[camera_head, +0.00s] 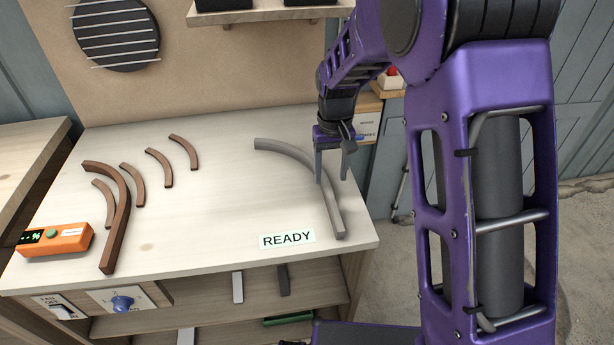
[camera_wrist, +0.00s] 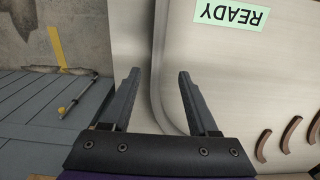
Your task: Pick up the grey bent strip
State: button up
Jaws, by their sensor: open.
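The grey bent strip (camera_head: 290,150) lies on the right part of the pale wooden bench top, curving from the back towards the front edge. My gripper (camera_head: 332,181) is open and points down over the strip's right-hand stretch, hiding a little of it. In the wrist view the strip (camera_wrist: 158,60) runs between the two spread fingers of my gripper (camera_wrist: 160,75), touching neither as far as I can see. I cannot tell how far the fingertips are above the bench.
A READY label (camera_head: 287,239) lies left of the strip's front end. Several brown curved strips (camera_head: 122,215) lie on the bench's left side, near an orange device (camera_head: 55,240). The bench's right edge is close to the strip. The bench middle is clear.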

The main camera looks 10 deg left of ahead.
aim_at(330, 196)
jog(key=f, duration=0.5)
jog(key=f+b, duration=0.1)
jog(key=f, duration=0.2)
jog(key=shift+w+d, duration=0.15)
jog(key=shift+w, duration=0.1)
grip_shut()
dwell(1.1)
